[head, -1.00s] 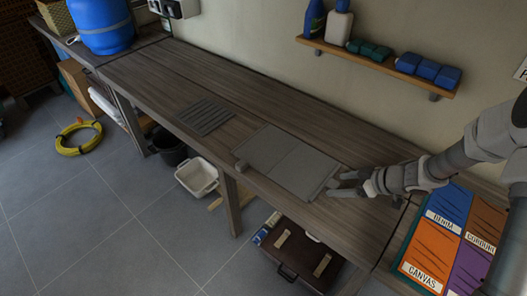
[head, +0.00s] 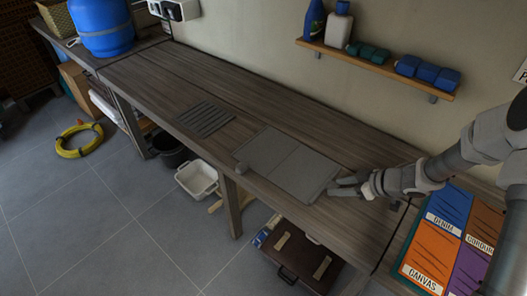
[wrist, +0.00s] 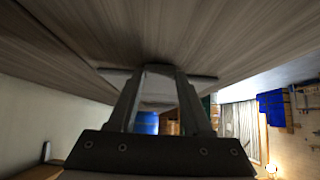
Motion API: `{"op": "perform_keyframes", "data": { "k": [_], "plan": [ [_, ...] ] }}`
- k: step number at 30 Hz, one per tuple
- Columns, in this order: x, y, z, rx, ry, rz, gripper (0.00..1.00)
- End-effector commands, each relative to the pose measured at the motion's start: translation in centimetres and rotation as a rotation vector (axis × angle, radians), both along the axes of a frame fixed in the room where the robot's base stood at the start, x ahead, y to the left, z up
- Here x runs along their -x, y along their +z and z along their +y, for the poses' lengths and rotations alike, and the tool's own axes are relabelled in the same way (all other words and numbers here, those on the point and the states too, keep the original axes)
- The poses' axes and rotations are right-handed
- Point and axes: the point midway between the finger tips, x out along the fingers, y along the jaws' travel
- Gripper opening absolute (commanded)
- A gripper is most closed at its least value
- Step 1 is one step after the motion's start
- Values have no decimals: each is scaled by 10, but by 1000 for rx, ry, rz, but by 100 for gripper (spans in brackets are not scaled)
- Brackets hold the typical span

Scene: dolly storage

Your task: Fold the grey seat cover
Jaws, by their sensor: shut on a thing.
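The grey seat cover (head: 282,158) lies flat on the wooden workbench, with a crease line across its middle. A small grey lump sits at its front left corner. My gripper (head: 335,187) is low over the bench at the cover's right edge, reaching in from the right, and is shut on that edge. In the wrist view, my gripper (wrist: 155,75) has its two fingers around a thin grey strip of the seat cover (wrist: 195,75). Most of the cover is hidden there by the low angle.
A dark slatted mat (head: 206,119) lies left of the cover on the workbench (head: 150,72). Fabric sample panels (head: 432,250) are at right. A wall shelf (head: 380,67) holds bottles and dumbbells. A blue barrel (head: 100,27) stands far left. The bench behind the cover is clear.

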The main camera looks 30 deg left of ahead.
Motion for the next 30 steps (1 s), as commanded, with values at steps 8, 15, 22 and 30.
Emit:
{"op": "perform_keyframes", "data": {
  "k": [8,15,22,30],
  "plan": [
    [0,6,1,12,1,3,32],
    [0,15,4,53,2,10,32],
    [0,23,6,93,2,14,32],
    [-1,31,9,136,3,20,32]
  ]
}}
